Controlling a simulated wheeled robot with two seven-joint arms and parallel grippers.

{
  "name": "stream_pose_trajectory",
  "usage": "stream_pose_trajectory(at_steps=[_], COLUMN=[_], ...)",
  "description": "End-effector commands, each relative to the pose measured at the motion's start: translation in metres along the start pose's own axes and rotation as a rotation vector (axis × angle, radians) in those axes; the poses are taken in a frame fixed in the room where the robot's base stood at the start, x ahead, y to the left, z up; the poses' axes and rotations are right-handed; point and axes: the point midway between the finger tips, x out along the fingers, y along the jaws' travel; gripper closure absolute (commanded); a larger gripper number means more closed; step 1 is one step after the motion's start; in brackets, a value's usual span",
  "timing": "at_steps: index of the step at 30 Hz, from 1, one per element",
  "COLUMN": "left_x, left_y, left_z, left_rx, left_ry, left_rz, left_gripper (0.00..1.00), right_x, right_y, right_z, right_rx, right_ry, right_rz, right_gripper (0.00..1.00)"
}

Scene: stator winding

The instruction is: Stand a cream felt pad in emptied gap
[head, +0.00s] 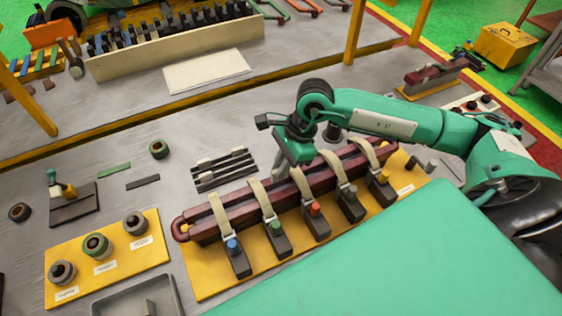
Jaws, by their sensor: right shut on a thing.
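My right gripper (284,170) is over the far side of the dark red bars (330,178), near their middle. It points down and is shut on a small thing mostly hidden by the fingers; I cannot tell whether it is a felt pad. The two bars lie side by side on a yellow base, crossed by several cream straps (220,213) with dark clamps. Small cream pieces (238,151), possibly felt pads, lie on dark strips behind the bars. The emptied gap cannot be made out. My left gripper is not in view.
A yellow board (108,283) with several round parts stands at left. A grey tray (104,308) is at the bottom edge. A cream rack (180,50) and a pale sheet (206,72) are at the back. The grey table between rack and bars is mostly free.

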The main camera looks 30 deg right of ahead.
Motion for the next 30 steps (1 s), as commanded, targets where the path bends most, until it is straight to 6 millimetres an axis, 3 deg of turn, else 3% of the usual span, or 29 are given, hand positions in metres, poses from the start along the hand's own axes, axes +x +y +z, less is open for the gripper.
stream_pose_trajectory(at_steps=[4, 12, 21, 30], left_x=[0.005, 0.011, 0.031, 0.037], left_y=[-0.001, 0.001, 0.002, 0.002], left_z=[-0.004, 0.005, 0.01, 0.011], left_rx=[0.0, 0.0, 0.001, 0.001], left_ry=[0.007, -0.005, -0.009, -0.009], left_rz=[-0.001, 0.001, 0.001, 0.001], left_gripper=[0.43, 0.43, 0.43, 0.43], right_x=[0.01, 0.025, 0.042, 0.047], right_y=[0.0, 0.0, 0.0, 0.0], right_z=[-0.004, -0.01, -0.017, -0.019], right_rx=[0.0, 0.0, -0.001, -0.001], right_ry=[0.0, -0.001, -0.001, 0.0], right_rz=[0.0, 0.0, -0.001, -0.001], right_gripper=[1.0, 1.0, 1.0, 1.0])
